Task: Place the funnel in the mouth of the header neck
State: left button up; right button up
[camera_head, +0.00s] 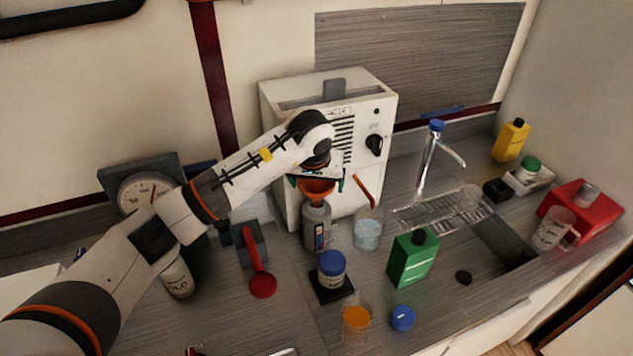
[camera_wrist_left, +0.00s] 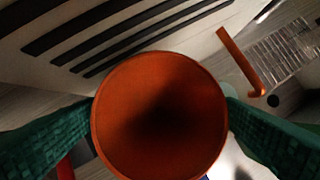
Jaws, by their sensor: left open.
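The orange funnel (camera_head: 317,186) is at the top of a grey bottle-like vessel (camera_head: 316,228) in front of the white machine. Its wide mouth faces up, and its lower end is hidden, so I cannot tell how deep it sits. My left gripper (camera_head: 317,180) is open right at the funnel rim. In the left wrist view the funnel (camera_wrist_left: 160,118) fills the middle, with a green finger pad on either side, close to the rim. The vessel's neck is hidden by the funnel; I cannot tell whether it is the header neck. My right gripper is not in view.
The white machine (camera_head: 277,134) stands right behind the funnel. A clear beaker (camera_head: 367,236) with an orange hooked piece is to the right.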

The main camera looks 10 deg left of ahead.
pick_arm(q)
jog(key=b+v, duration=0.2)
jog(key=v, duration=0.9)
jog(key=shift+r+b, duration=0.25)
jog(key=shift+b, duration=0.1)
jog(key=shift+s, duration=0.15)
